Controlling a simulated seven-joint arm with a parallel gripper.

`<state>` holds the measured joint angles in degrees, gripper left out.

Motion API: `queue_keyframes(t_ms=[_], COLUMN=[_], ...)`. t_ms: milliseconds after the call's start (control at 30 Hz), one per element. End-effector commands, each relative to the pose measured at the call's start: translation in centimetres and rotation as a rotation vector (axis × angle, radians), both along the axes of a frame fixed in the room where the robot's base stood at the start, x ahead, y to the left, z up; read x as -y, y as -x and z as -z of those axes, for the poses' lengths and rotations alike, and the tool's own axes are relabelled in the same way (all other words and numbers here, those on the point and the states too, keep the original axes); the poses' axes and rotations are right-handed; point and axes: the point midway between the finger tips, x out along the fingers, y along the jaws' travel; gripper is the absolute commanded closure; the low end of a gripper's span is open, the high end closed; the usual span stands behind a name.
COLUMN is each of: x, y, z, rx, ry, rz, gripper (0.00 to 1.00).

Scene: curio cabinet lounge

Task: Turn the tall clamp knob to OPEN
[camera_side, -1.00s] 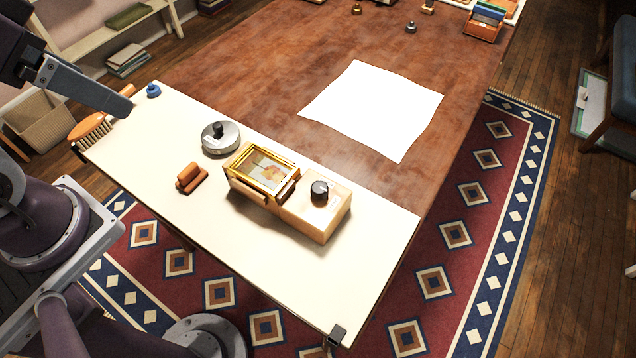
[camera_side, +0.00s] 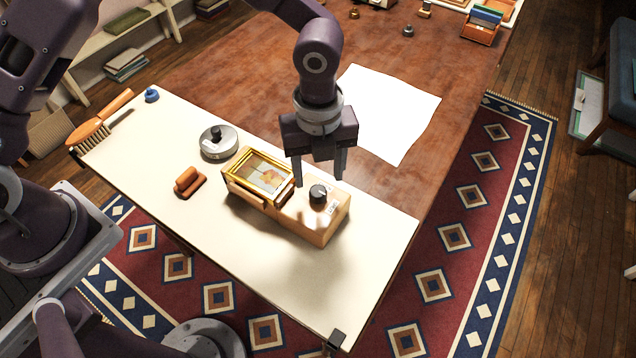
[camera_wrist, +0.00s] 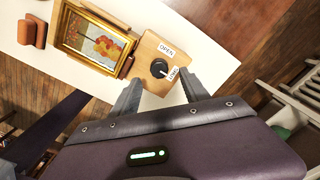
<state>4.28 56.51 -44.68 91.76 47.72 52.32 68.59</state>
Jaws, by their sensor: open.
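The dark round clamp knob (camera_side: 318,193) stands on the right end of a light wooden box (camera_side: 318,230). In the wrist view the knob (camera_wrist: 159,68) has a white "OPEN" label (camera_wrist: 167,50) above it and a second white label (camera_wrist: 173,73) to its right, too small to read surely. A gold-framed picture (camera_side: 262,176) sits at the left part of the box. My gripper (camera_side: 319,172) points down above the knob, fingers apart, and holds nothing. In the wrist view its fingertips (camera_wrist: 160,92) are just below the knob in the picture, not around it.
A white sheet (camera_side: 390,105) lies on the brown table behind. The bench's right end is clear.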

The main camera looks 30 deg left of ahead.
Motion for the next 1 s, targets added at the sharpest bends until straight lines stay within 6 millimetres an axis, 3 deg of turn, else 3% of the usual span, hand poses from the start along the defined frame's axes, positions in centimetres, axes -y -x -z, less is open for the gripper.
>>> queue_keyframes(t_ms=[200, 533, 800, 1000], x=[-0.1, -0.1, -0.1, -0.1], y=[0.1, 0.0, 0.0, 0.0], z=[3.9, 4.7, 4.7, 4.7], rx=[-0.003, 0.0, 0.0, 0.0], ry=[-0.001, -0.001, -0.001, -0.001], rz=[-0.003, -0.005, -0.005, -0.012], gripper=[0.46, 0.46, 0.97, 1.0])
